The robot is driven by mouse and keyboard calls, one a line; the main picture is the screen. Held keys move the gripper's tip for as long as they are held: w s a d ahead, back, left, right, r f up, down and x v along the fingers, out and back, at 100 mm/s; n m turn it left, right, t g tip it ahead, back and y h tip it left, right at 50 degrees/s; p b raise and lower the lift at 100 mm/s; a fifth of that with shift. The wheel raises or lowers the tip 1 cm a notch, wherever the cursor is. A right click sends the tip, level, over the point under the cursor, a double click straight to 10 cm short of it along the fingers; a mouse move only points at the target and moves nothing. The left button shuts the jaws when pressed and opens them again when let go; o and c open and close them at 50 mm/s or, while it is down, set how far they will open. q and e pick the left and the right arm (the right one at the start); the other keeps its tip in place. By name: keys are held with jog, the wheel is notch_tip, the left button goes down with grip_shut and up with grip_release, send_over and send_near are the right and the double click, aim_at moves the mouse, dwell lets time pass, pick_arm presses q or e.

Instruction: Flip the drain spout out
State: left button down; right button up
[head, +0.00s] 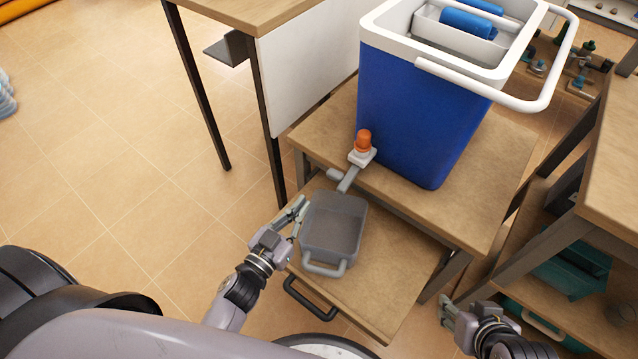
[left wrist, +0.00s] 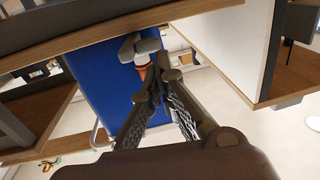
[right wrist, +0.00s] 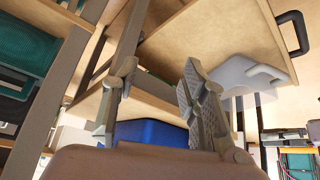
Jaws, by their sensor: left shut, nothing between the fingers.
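The blue cooler (head: 425,120) with a white rim stands on the upper top of a wooden stand. At its lower front corner is a drain tap with an orange knob (head: 362,141). Its grey spout (head: 348,179) points down-left past the top's front edge, over the grey bin (head: 335,225). My left gripper (head: 301,205) is shut and empty at the bin's left side, below and left of the spout. In the left wrist view, the grey spout (left wrist: 128,48) shows beyond my fingertips (left wrist: 160,80); contact cannot be told. My right gripper (head: 446,302) is open and empty, right of the stand.
The bin rests on a lower pulled-out board (head: 385,285) with a dark handle (head: 309,298). A table (head: 245,12) with a white panel stands behind left. A shelf (head: 600,215) with teal crates stands close on the right.

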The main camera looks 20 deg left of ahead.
pick_arm(q)
jog(key=b+x, duration=0.1)
jog(key=x, duration=0.7)
pick_arm(e)
jog(key=w+a+r+t+y, duration=0.1)
jog(key=w+a+r+t, duration=0.1)
jog(key=w+r+t, duration=0.2)
jog(key=shift+w+a, duration=0.15)
jog(key=shift+w, duration=1.1)
pick_arm(q)
jog(key=shift+w, duration=0.2)
pick_arm(e)
jog(key=shift+s, duration=0.1)
pick_arm(q)
jog(key=w+m+h+p, duration=0.1)
jog(key=w+a+g+h+p, duration=0.1)
jog(key=shift+r+m+h, duration=0.15)
jog(key=shift+m+h, duration=0.25)
pick_arm(e)
jog(key=s+d+f+g, duration=0.2)
jog(key=s+g, duration=0.1)
jog(key=s, duration=0.2)
jog(key=s+d+f+g+h, duration=0.1)
jog(key=s+f+g, duration=0.2)
jog(key=s, duration=0.3)
jog(key=shift+s+d+g+h, duration=0.25)
jog(key=shift+d+g+h, duration=0.05)
jog(key=shift+d, duration=0.1)
pick_arm(q)
jog(key=shift+p, duration=0.3)
